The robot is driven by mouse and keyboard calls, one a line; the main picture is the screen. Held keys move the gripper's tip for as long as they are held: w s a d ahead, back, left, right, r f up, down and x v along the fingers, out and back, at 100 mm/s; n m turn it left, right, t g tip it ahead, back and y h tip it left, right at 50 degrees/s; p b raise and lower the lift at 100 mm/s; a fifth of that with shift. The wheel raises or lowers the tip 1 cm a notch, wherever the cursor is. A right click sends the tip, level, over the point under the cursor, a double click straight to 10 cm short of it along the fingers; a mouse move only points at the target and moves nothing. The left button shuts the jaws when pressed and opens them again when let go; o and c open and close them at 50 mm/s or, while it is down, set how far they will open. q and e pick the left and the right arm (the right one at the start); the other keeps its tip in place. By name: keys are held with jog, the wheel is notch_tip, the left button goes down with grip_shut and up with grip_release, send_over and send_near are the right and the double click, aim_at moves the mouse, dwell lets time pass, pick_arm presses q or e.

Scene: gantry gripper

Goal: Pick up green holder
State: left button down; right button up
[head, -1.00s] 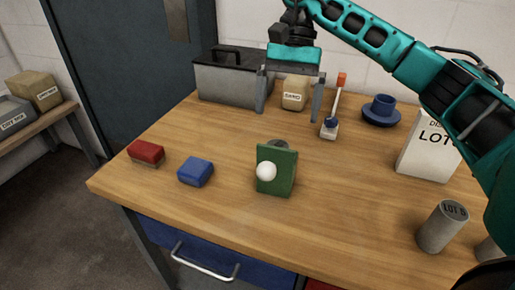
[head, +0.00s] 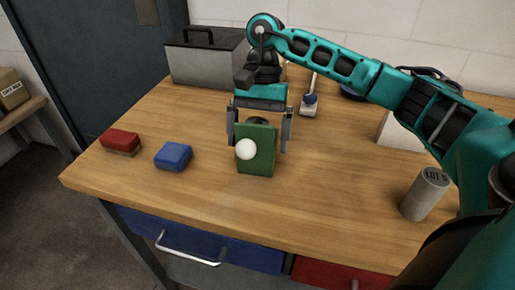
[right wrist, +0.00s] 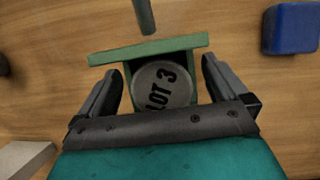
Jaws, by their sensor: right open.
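The green holder (head: 262,158) stands upright on the wooden table, with a white round knob (head: 246,149) on its front face. My right gripper (head: 259,145) points down over it, open, with one finger on each side of the holder. In the right wrist view the green holder (right wrist: 149,47) lies between the open fingers of my right gripper (right wrist: 160,85), with gaps on both sides. A grey cylinder marked LOT 3 (right wrist: 162,86) sits inside the holder. My left gripper is not in view.
A red block (head: 121,140) and a blue block (head: 173,156) lie left of the holder. A grey cylinder (head: 425,194) stands at the right. A dark-lidded grey box (head: 205,58) stands at the back. The table front is clear.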

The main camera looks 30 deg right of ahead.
jog(key=shift+x, duration=0.8)
jog(key=shift+c, duration=0.4)
jog(key=c, duration=0.9)
jog(key=shift+r, duration=0.1)
jog(key=shift+c, duration=0.5)
jog(key=shift+r, duration=0.1)
